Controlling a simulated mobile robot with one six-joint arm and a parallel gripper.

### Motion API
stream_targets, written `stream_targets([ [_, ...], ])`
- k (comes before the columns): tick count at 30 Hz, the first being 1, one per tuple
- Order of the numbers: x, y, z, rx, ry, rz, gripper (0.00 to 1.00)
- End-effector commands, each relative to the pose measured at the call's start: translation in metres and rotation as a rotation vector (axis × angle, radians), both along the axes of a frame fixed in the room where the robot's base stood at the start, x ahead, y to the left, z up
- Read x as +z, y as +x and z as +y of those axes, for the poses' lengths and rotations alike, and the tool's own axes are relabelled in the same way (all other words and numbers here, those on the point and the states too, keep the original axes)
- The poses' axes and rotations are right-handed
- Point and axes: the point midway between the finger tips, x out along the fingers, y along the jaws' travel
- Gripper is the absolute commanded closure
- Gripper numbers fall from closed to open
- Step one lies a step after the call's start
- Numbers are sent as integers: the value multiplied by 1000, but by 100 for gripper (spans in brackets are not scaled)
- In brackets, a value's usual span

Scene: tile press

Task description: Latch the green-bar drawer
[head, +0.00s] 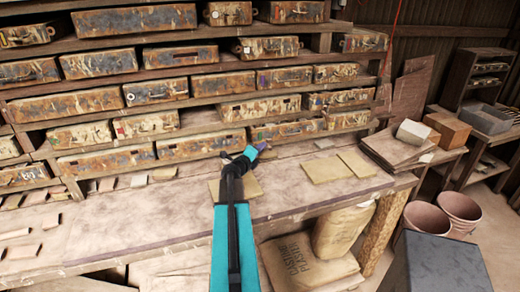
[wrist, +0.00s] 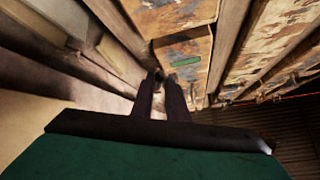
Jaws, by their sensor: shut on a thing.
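The green-bar drawer (wrist: 186,82) shows in the wrist view as a worn, rust-and-cream front with a green bar (wrist: 184,62) on it. My gripper (wrist: 165,77) reaches to the near edge of this front, its two dark fingers close together and shut on a part of it. The exact part between the fingertips is too dark to make out. In the head view my gripper (head: 256,150) is at the lowest row of drawers, just above the bench. The green bar cannot be made out there, and I cannot tell how far the drawer stands out.
Rows of similar worn drawers (head: 200,55) fill the wooden rack. The bench (head: 130,215) below holds flat tan tiles (head: 325,168) right of my arm and small loose tiles at left. Stacked boards (head: 395,150) lie at the bench's right end. Buckets (head: 460,208) stand farther right.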

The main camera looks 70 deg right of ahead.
Motion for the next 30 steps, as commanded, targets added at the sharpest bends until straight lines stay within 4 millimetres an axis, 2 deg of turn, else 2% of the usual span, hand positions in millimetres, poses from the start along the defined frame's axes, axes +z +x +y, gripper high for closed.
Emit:
stream_targets([
  [4,0,1,0,2,-1,1,100],
  [5,0,1,0,2,-1,1,85],
  [7,0,1,0,2,-1,1,74],
  [20,0,0,3,0,-1,0,74],
  [30,3,2,27,2,-1,0,74],
])
